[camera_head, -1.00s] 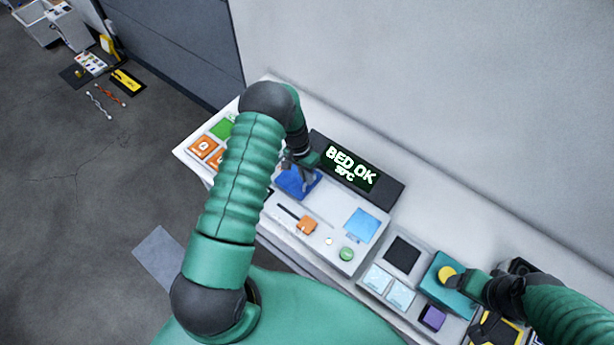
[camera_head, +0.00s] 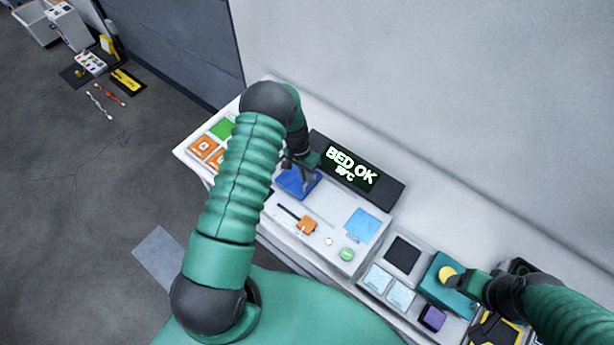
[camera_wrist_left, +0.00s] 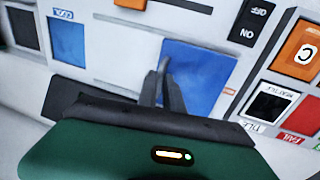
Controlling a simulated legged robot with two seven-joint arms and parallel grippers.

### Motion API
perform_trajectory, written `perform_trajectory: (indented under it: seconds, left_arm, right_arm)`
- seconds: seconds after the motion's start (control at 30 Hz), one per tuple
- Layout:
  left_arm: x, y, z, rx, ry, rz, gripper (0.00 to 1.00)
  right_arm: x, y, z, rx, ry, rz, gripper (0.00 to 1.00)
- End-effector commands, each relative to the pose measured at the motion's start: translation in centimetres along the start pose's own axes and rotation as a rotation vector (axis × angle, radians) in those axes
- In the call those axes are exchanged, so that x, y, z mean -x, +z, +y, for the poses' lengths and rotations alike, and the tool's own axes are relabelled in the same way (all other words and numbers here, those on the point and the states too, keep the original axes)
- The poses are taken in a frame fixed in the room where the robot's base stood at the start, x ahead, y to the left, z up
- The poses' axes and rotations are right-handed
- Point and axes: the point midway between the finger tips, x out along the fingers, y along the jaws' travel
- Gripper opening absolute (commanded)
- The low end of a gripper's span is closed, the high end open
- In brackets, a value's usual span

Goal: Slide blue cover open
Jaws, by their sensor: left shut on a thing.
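The blue cover (camera_head: 292,184) is a flat blue panel on the left part of the grey console (camera_head: 325,217), just below the display. My left gripper (camera_head: 304,176) reaches down onto it. In the left wrist view the blue cover (camera_wrist_left: 200,72) lies under the fingers, and my left gripper (camera_wrist_left: 163,80) is shut, its fingertips together at the cover's edge. The small part between the fingertips is too small to make out. My right gripper (camera_head: 462,280) is at a teal block with a yellow round top (camera_head: 446,273); whether it is open or shut is unclear.
An orange slider knob (camera_head: 306,224), a light blue pad (camera_head: 362,225) and a green button (camera_head: 347,254) are on the console. Orange tiles (camera_head: 204,147) lie left. A purple cube (camera_head: 432,317) sits in the right tray.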

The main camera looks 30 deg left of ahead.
Motion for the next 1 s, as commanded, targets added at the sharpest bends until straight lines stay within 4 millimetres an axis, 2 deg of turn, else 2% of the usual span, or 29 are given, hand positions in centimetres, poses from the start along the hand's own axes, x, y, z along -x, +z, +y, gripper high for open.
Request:
perform_trajectory:
  seconds: [0.27, 0.37, 0.47, 0.7, 0.8, 0.9, 1.0]
  left_arm:
    - [-0.3, 0.4, 0.0, 0.002, 0.002, -0.010, 0.00]
    - [-0.5, 0.4, 0.7, 0.001, 0.003, -0.011, 0.00]
    - [-0.9, 0.4, 2.7, -0.001, 0.005, -0.012, 0.00]
    - [-2.3, 0.5, 9.5, -0.004, 0.003, -0.013, 0.00]
    - [-2.8, 0.5, 11.8, -0.002, 0.002, -0.014, 0.00]
    - [-3.1, 0.6, 13.4, -0.002, 0.002, -0.014, 0.00]
    - [-3.2, 0.6, 14.1, 0.000, 0.002, -0.014, 0.00]
  right_arm:
    - [-0.1, 0.0, 0.0, 0.000, 0.000, 0.000, 0.72]
    - [-0.1, 0.0, 0.0, 0.000, 0.000, 0.000, 0.72]
    - [-0.1, 0.0, 0.0, 0.000, 0.000, 0.000, 0.72]
    - [-0.4, 0.1, 0.0, 0.000, 0.000, 0.000, 0.72]
    - [-0.6, 0.1, 0.0, 0.000, 0.000, 0.000, 0.72]
    - [-0.7, 0.2, 0.0, 0.000, 0.000, 0.000, 0.72]
    - [-0.7, 0.2, 0.0, 0.000, 0.000, 0.000, 0.72]
